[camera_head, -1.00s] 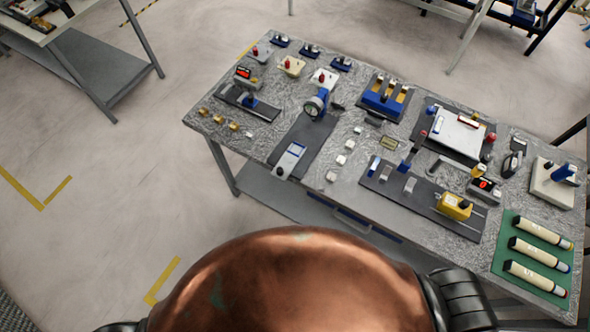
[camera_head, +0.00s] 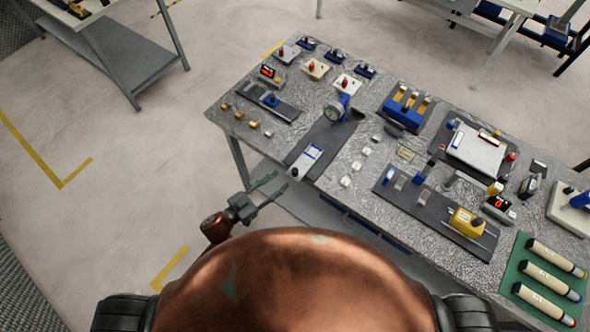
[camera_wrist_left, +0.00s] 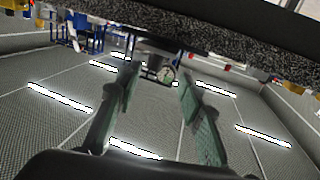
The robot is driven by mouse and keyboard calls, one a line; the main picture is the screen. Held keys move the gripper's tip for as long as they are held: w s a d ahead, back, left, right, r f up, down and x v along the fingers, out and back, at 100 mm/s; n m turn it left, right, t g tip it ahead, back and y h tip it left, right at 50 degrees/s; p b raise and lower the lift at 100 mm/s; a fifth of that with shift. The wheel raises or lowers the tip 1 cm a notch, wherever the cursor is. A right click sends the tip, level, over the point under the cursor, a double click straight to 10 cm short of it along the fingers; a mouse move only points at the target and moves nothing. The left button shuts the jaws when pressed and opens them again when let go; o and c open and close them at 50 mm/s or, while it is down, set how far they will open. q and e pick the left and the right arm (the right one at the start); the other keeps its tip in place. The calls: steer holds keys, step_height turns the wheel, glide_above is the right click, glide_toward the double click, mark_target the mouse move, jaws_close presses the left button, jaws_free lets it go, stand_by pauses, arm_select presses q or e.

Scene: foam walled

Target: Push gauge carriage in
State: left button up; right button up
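A round dial gauge (camera_head: 335,111) with a blue post stands on a dark base plate (camera_head: 325,140) on the table. A white block with a blue-framed top (camera_head: 305,161) sits at the near end of that plate, apart from the dial; I take it as the gauge carriage. My left gripper (camera_head: 278,187) is in front of the table's near edge, to the lower left of the block, open and empty. Its two green fingers (camera_wrist_left: 160,105) stand apart in the left wrist view. My right gripper is not in view.
The speckled table top (camera_head: 325,187) carries several fixtures. A yellow block (camera_head: 466,221) on a dark rail and a green mat (camera_head: 520,270) with cylinders are to the right. Small white cubes (camera_head: 346,181) lie right of the carriage. In the left wrist view the table's edge (camera_wrist_left: 230,35) crosses the top.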

mark_target(292, 172)
arm_select(q)
steer(key=x, duration=0.5)
steer(key=r+x, duration=0.1)
steer(key=x, duration=0.2)
steer(key=shift+s+d, duration=0.25)
steer(key=shift+c, duration=0.6)
jaws_close()
